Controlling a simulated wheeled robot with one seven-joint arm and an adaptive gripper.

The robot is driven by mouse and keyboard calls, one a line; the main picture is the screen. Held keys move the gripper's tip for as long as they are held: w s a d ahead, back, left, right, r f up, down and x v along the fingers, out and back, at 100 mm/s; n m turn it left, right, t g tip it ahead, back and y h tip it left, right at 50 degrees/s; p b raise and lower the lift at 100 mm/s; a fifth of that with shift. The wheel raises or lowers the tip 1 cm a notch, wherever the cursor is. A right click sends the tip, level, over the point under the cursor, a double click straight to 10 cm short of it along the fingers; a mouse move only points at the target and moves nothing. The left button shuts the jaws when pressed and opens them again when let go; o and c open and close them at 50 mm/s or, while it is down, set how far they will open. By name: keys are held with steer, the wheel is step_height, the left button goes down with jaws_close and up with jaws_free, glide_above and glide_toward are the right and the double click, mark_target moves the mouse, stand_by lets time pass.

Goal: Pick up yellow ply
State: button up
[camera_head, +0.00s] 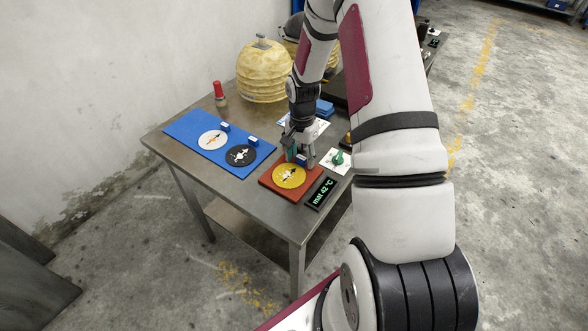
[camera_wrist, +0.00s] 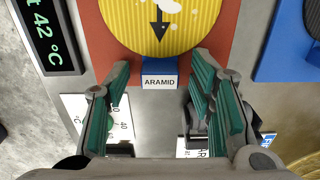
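The yellow ply (camera_head: 290,175) is a round disc with a black arrow. It lies on a red-brown mat (camera_head: 265,182) near the table's front corner. In the wrist view the yellow ply (camera_wrist: 185,22) shows white specks and is cut off by the top edge. A blue block labelled ARAMID (camera_wrist: 159,77) stands at its edge. My gripper (camera_wrist: 160,85) is open and empty, its green-padded fingers on either side of the label block. My gripper also shows in the head view (camera_head: 299,156), just behind the ply.
A blue mat (camera_head: 192,125) to the left holds a white disc (camera_head: 213,140) and a black disc (camera_head: 241,155). A display reading 42 °C (camera_head: 321,193) and a green knob (camera_head: 338,158) are close on the right. A red-capped bottle (camera_head: 219,94) stands behind.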

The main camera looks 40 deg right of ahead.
jaws_close()
steer(key=shift+r, duration=0.15)
